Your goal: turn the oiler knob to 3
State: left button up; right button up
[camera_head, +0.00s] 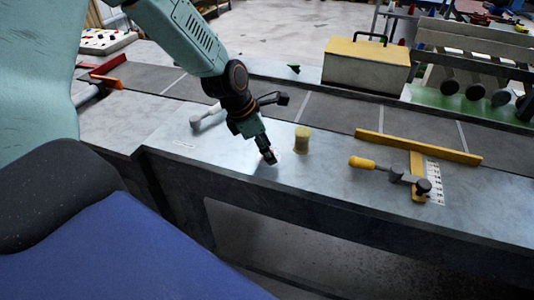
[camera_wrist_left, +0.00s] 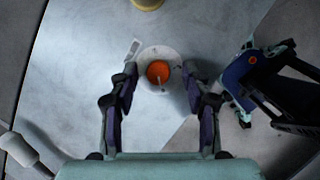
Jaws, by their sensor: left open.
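The oiler knob (camera_wrist_left: 157,72) is a round orange knob on a pale round dial (camera_wrist_left: 155,52) in the left wrist view. A thin light line on the knob points towards the bottom of that picture; the dial's marks are too small to read. My left gripper (camera_wrist_left: 160,75) is open, with one finger on each side of the knob, apparently not touching it. In the head view my left gripper (camera_head: 268,157) points down at the bench top and hides the knob.
A yellow cylinder (camera_head: 302,140) stands close by on the grey bench (camera_head: 330,190). A lever with a pale grip (camera_head: 205,117) lies left of the gripper. Farther right are a yellow-handled lever (camera_head: 362,163), a scale plate (camera_head: 434,182) and a yellow-topped box (camera_head: 367,62).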

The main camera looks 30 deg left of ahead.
pick_arm(q)
jog(key=shift+w+f, duration=0.25)
jog(key=shift+s+a+r, duration=0.1)
jog(key=shift+s+r, duration=0.05)
jog(key=shift+s, duration=0.1)
jog(key=shift+c, duration=1.1)
jog(key=shift+w, duration=0.2)
jog(key=c, duration=0.4)
grip_shut()
